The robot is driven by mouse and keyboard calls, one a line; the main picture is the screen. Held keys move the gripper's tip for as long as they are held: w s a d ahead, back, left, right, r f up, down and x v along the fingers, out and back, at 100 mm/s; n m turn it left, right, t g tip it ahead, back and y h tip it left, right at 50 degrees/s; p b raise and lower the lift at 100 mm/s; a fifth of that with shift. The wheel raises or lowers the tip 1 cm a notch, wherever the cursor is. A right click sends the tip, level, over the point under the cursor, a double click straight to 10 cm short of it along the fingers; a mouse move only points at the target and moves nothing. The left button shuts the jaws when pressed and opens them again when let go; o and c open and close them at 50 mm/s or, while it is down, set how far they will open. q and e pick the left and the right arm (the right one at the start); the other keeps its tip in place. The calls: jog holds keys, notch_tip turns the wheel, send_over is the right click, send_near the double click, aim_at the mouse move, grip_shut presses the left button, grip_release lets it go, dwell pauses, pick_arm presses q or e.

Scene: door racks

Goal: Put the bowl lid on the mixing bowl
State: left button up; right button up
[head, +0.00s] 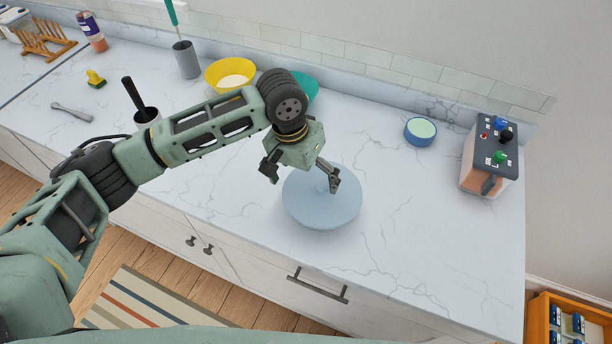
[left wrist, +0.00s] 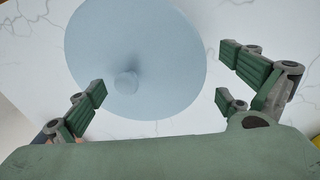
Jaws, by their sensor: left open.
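The bowl lid (head: 325,208) is a round pale blue disc with a small knob, near the counter's front edge. It looks flat on the counter. My left gripper (head: 302,177) is open above the lid's back part. In the left wrist view, the lid (left wrist: 165,50) and its knob (left wrist: 126,82) show beyond the open fingers, the knob nearer the left-hand finger. A yellow bowl (head: 216,73) with pale contents stands at the back. A teal round thing (head: 304,88) is partly hidden behind my arm. I cannot tell which is the mixing bowl. My right gripper is not in view.
A small blue bowl (head: 420,131) and a box with coloured knobs (head: 490,155) stand at the right. The counter right of the lid is clear.

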pick_arm(q)
jog(key=shift+r+b, duration=0.35)
jog(key=shift+r, duration=0.2)
notch_tip(320, 180, up, 12)
jog(key=a+b, duration=0.2)
jog(key=b, duration=0.1)
jog(key=shift+s, duration=0.25)
jog(key=shift+f, duration=0.1)
